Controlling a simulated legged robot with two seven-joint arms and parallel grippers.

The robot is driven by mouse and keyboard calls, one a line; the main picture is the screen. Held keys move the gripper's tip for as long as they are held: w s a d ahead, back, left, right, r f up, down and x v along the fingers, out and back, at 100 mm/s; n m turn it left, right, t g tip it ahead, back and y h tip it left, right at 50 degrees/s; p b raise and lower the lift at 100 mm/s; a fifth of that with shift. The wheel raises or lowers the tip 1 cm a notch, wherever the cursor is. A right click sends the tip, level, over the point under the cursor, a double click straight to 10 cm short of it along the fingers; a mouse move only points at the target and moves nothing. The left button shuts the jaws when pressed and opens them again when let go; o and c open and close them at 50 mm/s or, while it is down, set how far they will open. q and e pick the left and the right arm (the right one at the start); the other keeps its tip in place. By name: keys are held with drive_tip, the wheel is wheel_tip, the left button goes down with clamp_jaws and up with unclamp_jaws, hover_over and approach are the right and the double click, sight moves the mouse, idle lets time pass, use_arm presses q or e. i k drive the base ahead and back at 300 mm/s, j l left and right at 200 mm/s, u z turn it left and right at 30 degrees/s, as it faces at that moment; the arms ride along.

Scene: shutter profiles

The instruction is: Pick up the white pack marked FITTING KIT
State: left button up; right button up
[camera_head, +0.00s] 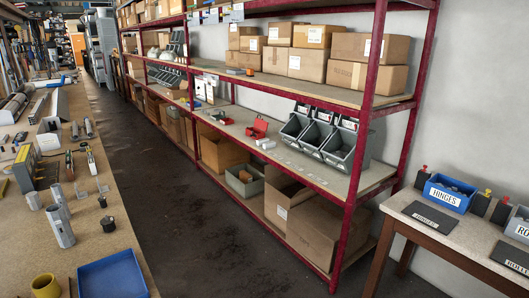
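No pack with a readable FITTING KIT marking shows in the head view. A small white object (265,144) lies on the middle shelf, in front of a red open box (257,129); it is too small to tell what it is or whether it carries print. Neither my left nor my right gripper is in view.
A red-framed shelf rack (357,150) holds cartons and grey bins (345,143). At right, a table (452,240) bears a blue bin marked HINGES (449,194). A cluttered workbench (90,240) with a blue tray (112,276) runs along the left. The dark floor (190,220) between is clear.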

sight(266, 145)
drive_tip(key=i+u, duration=0.4)
drive_tip(key=i, duration=1.65)
drive_tip(key=i+z, duration=0.15)
drive_tip(key=i, duration=0.3)
drive_tip(key=i+j+z, duration=0.1)
drive_tip(key=i, duration=0.35)
drive_tip(key=i+j+z, duration=0.15)
drive_tip(key=i, duration=0.3)
drive_tip(key=i+j+z, duration=0.15)
drive_tip(key=i, duration=0.3)
drive_tip(key=j, duration=0.1)
